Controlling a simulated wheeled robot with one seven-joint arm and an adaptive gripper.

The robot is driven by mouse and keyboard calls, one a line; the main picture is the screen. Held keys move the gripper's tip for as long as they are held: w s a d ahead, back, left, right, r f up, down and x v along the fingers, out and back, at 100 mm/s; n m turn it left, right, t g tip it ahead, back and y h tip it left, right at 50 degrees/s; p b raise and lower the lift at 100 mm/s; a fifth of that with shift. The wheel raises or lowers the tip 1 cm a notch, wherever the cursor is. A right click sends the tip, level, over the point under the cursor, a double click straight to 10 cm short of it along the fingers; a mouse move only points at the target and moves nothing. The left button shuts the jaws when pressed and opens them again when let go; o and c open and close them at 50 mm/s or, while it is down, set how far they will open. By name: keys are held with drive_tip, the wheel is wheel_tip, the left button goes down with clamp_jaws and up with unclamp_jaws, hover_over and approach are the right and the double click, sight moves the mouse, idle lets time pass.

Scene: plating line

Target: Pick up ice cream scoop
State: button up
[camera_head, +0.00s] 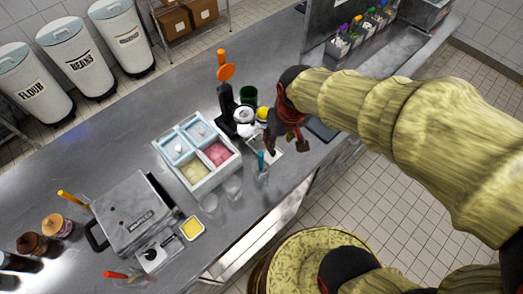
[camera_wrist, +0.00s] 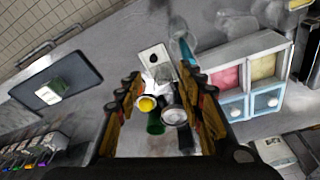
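A teal-handled tool (camera_head: 261,160), which looks like the ice cream scoop, stands near the front edge of the counter, right of the ice cream tubs. Its lower part seems to be in a clear container, but this is too small to be sure. In the wrist view the teal handle (camera_wrist: 184,48) shows just beyond the right finger. The white ice cream box (camera_head: 198,160) has several compartments, with pink, cream and blue-lidded ones. My gripper (camera_head: 286,143) is above the counter, right of the teal handle and apart from it. In the wrist view its fingers (camera_wrist: 163,85) are spread with nothing between them.
A green cup (camera_head: 248,94), a yellow-topped item (camera_head: 263,113) and a black appliance (camera_head: 227,103) stand behind the gripper. A dark tray (camera_wrist: 57,83) lies to the side. Clear glasses (camera_head: 233,187) and a waffle maker (camera_head: 133,214) are farther left.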

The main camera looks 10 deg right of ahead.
sight(261, 161)
drive_tip(key=a+f+p, duration=0.1)
drive_tip(key=a+p, duration=0.1)
drive_tip(key=p, duration=0.1)
drive_tip(key=a+f+n+g+p, duration=0.1)
drive_tip(key=a+p, duration=0.1)
drive_tip(key=p, duration=0.2)
drive_tip(key=w+a+f+g+p, duration=0.1)
drive_tip(key=f+p, duration=0.1)
drive_tip(key=p, duration=0.1)
drive_tip(key=shift+a+n+p, duration=0.3)
drive_tip(key=shift+a+n, duration=0.1)
drive_tip(key=shift+s+a+f, duration=0.1)
drive_tip(key=shift+s+f, duration=0.05)
drive_tip(key=shift+f, duration=1.45)
drive_tip(key=f, duration=0.3)
drive_tip(key=f+p, duration=0.1)
drive_tip(key=f, duration=0.1)
drive_tip(key=shift+d+f, duration=0.3)
drive_tip(key=shift+c, duration=0.6)
drive_tip(key=c, duration=0.7)
clamp_jaws()
